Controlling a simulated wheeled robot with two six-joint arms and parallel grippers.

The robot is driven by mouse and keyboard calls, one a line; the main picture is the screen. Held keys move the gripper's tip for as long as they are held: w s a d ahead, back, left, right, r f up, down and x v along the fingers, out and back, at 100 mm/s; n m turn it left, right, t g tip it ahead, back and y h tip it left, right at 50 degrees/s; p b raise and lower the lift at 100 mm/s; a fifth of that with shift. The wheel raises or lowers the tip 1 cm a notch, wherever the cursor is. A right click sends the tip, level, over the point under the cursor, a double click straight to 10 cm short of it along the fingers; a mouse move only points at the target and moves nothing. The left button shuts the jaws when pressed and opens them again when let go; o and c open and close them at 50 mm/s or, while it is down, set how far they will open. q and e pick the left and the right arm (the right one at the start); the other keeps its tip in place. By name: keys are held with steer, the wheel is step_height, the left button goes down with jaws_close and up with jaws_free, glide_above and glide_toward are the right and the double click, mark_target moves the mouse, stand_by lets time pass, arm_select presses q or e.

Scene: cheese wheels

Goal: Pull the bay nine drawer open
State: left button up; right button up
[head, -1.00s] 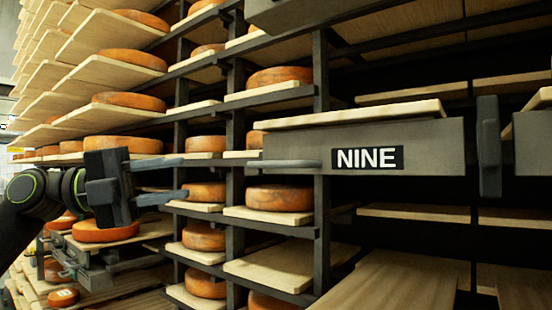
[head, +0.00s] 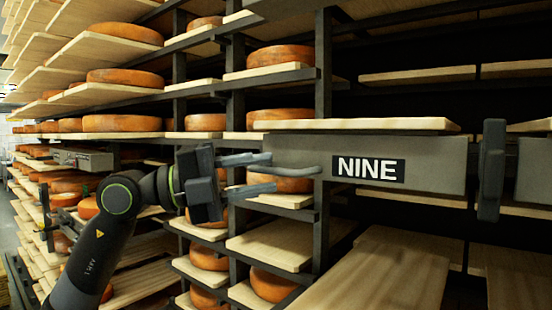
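The bay nine drawer is a grey-fronted box (head: 430,166) with a black "NINE" label (head: 368,170) and a pale board on top. Its grey bar handle (head: 300,170) sticks out at the left end of the front. My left gripper (head: 273,172) comes in from the left, open, with one finger above the other. In the head view, the handle's left end lies between the heights of the two fingertips. I cannot tell whether it is between them in depth, and no grip shows. The drawer front looks level. My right gripper is not in view.
Racks of orange cheese wheels (head: 280,57) on pale boards fill the left and middle. Dark uprights (head: 323,90) stand behind the handle. A dark upright block (head: 490,170) is at the drawer's right end. A wide pale board (head: 385,270) lies below the drawer.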

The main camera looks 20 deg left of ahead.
mark_target(269, 173)
arm_select(q)
steer(key=shift+p+x, duration=0.6)
steer(key=shift+x, duration=1.05)
jaws_close()
